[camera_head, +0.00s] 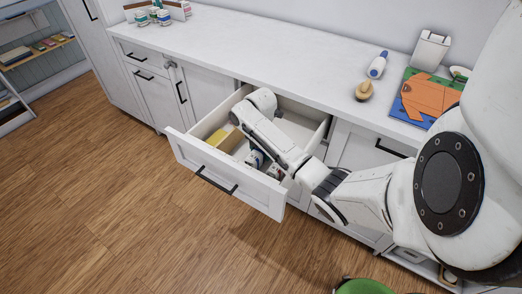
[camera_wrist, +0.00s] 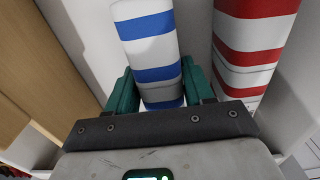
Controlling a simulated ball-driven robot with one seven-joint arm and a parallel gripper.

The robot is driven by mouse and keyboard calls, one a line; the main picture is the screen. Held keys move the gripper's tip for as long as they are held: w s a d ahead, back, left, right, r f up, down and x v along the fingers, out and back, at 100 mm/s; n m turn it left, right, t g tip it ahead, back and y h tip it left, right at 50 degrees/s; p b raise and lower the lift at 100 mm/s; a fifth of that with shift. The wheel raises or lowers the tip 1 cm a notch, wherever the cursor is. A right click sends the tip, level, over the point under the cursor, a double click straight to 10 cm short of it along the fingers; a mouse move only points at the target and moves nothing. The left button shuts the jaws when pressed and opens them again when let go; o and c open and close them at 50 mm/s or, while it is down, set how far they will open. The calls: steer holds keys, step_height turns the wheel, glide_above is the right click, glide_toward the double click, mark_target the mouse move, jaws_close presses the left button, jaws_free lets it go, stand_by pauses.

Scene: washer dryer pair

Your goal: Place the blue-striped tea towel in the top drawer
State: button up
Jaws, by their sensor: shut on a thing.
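The blue-striped tea towel (camera_wrist: 147,45) is a white roll or folded bundle with blue bands, in the upper middle of the wrist view. My gripper (camera_wrist: 158,88) has its two green fingers on either side of the towel's near end and is shut on it. In the head view, the drawer (camera_head: 228,182) is pulled open, and my arm reaches down into it. My gripper and the towel are mostly hidden there behind my arm; only a small bluish patch shows.
A red-striped towel (camera_wrist: 252,50) lies just right of the blue one. A yellow item (camera_head: 223,139) is in the drawer's left part. The worktop (camera_head: 240,50) above holds a blue-and-white bottle (camera_head: 377,65), a small tan object (camera_head: 364,91) and colourful boards (camera_head: 425,97).

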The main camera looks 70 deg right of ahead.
steer(key=shift+f, duration=0.2)
steer(key=o, duration=1)
steer(key=shift+o, duration=0.2)
steer(key=shift+r, duration=0.1)
step_height(320, 180, up, 11)
steer(key=shift+p, duration=0.4)
steer(key=shift+r+p, duration=0.55)
steer(key=shift+r, duration=0.1)
